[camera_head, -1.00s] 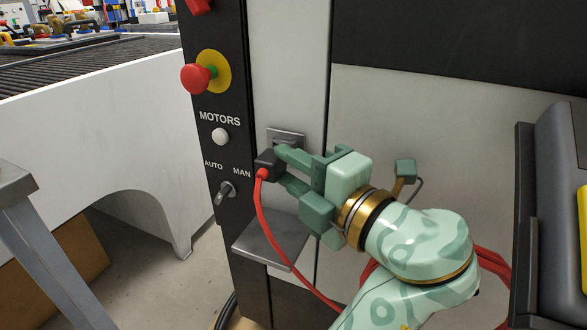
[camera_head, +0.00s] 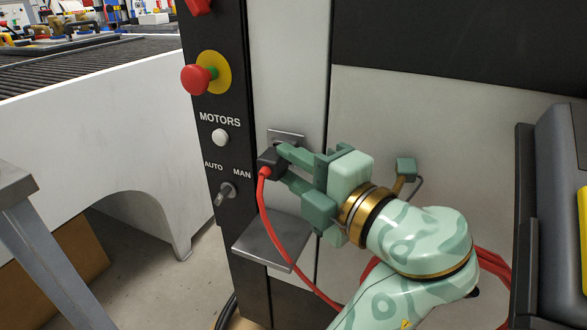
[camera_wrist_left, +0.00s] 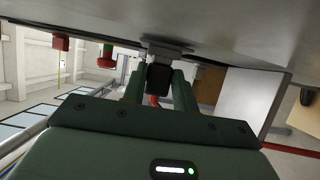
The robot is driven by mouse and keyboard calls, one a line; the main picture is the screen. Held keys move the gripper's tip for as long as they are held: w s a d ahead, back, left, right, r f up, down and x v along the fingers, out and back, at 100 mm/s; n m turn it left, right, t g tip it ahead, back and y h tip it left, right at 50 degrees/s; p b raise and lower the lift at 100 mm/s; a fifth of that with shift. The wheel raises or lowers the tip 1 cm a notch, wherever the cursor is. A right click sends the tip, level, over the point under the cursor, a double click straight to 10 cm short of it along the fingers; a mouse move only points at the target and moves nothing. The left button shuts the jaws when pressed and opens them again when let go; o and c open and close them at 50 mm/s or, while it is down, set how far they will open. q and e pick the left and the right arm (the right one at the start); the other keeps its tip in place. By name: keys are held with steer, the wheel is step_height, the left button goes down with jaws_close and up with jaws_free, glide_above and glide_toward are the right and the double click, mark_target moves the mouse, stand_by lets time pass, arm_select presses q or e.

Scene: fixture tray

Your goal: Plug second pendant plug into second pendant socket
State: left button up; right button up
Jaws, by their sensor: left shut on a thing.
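The pendant plug is a black block (camera_head: 269,160) with a red cable (camera_head: 266,215) hanging from it. My left gripper (camera_head: 283,165) is shut on the plug and holds it at the cabinet face, right of the MAN marking. The socket (camera_head: 286,136) is a grey metal plate on the cabinet. The plug and fingers cover its lower part. In the left wrist view the plug (camera_wrist_left: 159,76) sits between the two green fingers, right against the socket plate (camera_wrist_left: 166,47). I cannot tell how deep it is seated. My right gripper is not in view.
A small metal shelf (camera_head: 272,240) juts out below the plug. The black panel to the left carries a red emergency button (camera_head: 195,79), a white button (camera_head: 220,136) and a selector switch (camera_head: 225,194). A dark unit (camera_head: 555,200) stands at the right edge.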

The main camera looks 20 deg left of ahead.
arm_select(q)
steer(key=shift+w+a+r, duration=0.1)
steer(key=shift+w+r, duration=0.1)
steer(key=shift+r, duration=0.1)
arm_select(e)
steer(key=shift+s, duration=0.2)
arm_select(q)
steer(key=o, duration=1)
steer(key=shift+r, duration=0.1)
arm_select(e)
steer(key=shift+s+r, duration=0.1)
arm_select(q)
steer(key=shift+s, duration=0.1)
